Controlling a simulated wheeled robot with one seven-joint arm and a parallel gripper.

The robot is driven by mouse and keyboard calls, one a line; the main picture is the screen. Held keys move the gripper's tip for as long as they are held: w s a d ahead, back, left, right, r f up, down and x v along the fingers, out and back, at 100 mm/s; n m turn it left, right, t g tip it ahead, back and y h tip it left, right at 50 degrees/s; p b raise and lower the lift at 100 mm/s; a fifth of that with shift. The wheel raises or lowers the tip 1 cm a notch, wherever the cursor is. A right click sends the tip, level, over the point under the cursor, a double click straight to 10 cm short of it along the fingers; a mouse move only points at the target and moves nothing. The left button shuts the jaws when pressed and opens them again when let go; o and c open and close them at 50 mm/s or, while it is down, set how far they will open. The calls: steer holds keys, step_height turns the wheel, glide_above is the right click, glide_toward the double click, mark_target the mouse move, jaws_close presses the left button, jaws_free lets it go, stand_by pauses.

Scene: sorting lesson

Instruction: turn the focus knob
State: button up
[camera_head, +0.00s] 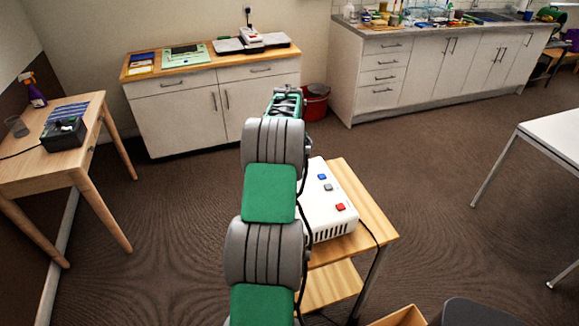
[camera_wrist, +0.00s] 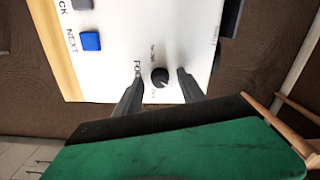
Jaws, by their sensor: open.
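The focus knob (camera_wrist: 159,77) is a small round black knob with a pale mark, on the white face of a device (camera_wrist: 120,40). In the wrist view the letters "FO" show beside it. My gripper (camera_wrist: 160,78) is open, with one dark finger on each side of the knob and a gap to both. I cannot tell how far the fingertips are from the device's face. In the head view the white device (camera_head: 325,203) sits on a small wooden cart (camera_head: 372,215); my arm hides its left part and the knob.
A blue button (camera_wrist: 90,41) and a grey button (camera_wrist: 82,4) are on the device; a red button (camera_head: 340,207) shows in the head view. A cable hangs at the cart's right.

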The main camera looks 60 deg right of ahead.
step_height(320, 180, up, 8)
steer(key=shift+f+b, duration=0.1)
steer(key=shift+b, duration=0.6)
